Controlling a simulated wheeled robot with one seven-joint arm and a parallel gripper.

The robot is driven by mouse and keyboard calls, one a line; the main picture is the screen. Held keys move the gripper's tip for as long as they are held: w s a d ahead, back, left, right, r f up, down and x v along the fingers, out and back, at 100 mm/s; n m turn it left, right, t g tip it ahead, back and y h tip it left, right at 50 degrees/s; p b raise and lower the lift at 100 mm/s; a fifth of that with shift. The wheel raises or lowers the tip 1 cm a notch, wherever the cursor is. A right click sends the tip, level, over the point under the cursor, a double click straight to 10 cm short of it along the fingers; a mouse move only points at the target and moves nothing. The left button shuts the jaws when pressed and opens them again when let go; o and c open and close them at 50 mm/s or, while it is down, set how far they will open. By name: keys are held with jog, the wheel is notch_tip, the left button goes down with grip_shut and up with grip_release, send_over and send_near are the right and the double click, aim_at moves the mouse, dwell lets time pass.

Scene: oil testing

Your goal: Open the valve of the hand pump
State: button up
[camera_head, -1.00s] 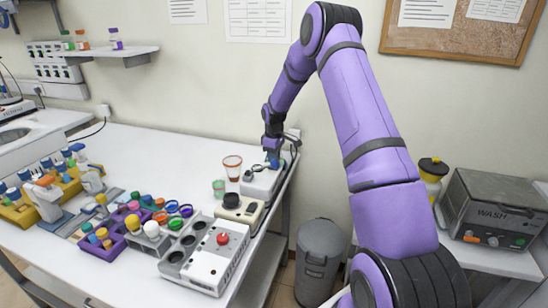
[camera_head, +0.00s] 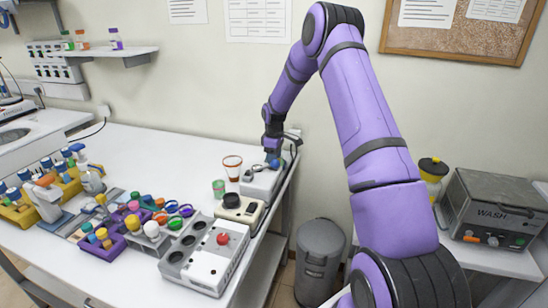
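The hand pump looks to be the small pale device (camera_head: 258,185) near the right back edge of the white table, with a dark round part on its top and a blue knob (camera_head: 275,163) at its right end. My gripper (camera_head: 273,155) reaches down over that end, right at the blue knob. The fingers are small and dark here, so I cannot tell whether they are closed on the knob or only beside it. Which part is the valve is too small to make out for certain.
A beige device with a black top (camera_head: 238,205) stands in front of the pump. A brown-rimmed cup (camera_head: 232,166) and a green cup (camera_head: 219,188) are to its left. A grey box with a red button (camera_head: 207,255) is nearer. Dark cables hang at the table's right edge.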

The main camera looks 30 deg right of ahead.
jog(key=shift+r, duration=0.1)
notch_tip(320, 180, up, 11)
jog(key=shift+f, duration=0.2)
dwell(0.4)
dwell(0.3)
jog(key=s+a+r+m+t+h, duration=0.1)
jog(key=s+a+r+m, duration=0.1)
jog(key=s+a+r, duration=0.65)
jog(key=s+a+r+m+t, duration=0.15)
jog(key=s+a+r, duration=0.45)
jog(key=s+r, duration=0.6)
jog(key=s+a+r+m+t, duration=0.1)
jog(key=s+a, duration=0.1)
jog(key=s, duration=0.5)
jog(key=s+a+m, duration=0.2)
jog(key=s, duration=0.6)
jog(key=s+a+r+m+t+y, duration=0.1)
jog(key=s+a, duration=0.1)
jog(key=s, duration=0.6)
jog(key=shift+a+r+t, duration=0.35)
